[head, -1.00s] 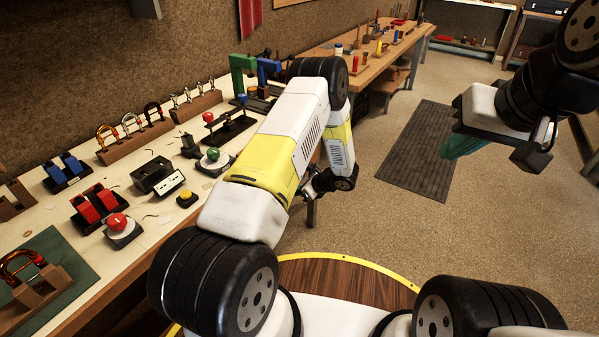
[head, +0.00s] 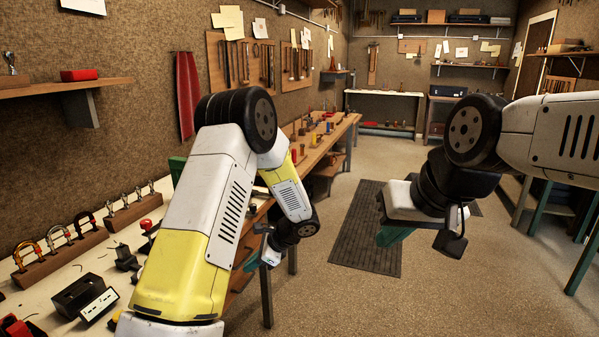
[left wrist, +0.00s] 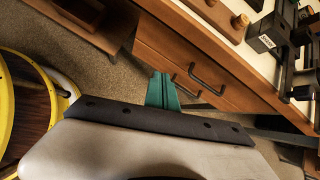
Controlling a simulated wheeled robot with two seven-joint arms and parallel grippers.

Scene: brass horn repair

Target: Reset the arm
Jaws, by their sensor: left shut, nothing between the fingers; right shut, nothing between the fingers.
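My left arm reaches forward from the bottom left in the head view, bent down at its elbow. My left gripper (head: 252,262) hangs beside the front edge of the long workbench, partly hidden by my forearm. In the left wrist view its green fingers (left wrist: 162,91) are together with nothing between them, over the floor next to the bench drawers. My right arm comes in from the right. My right gripper (head: 391,236) points down over the dark floor mat, shut and empty, clear of everything.
The white-topped bench (head: 72,262) at left carries a rack of horn-like loops (head: 60,256) and a black box (head: 84,297). Wooden drawers (left wrist: 185,67) are close to the left gripper. A dark mat (head: 357,238) lies on open floor. Shelves stand at the back.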

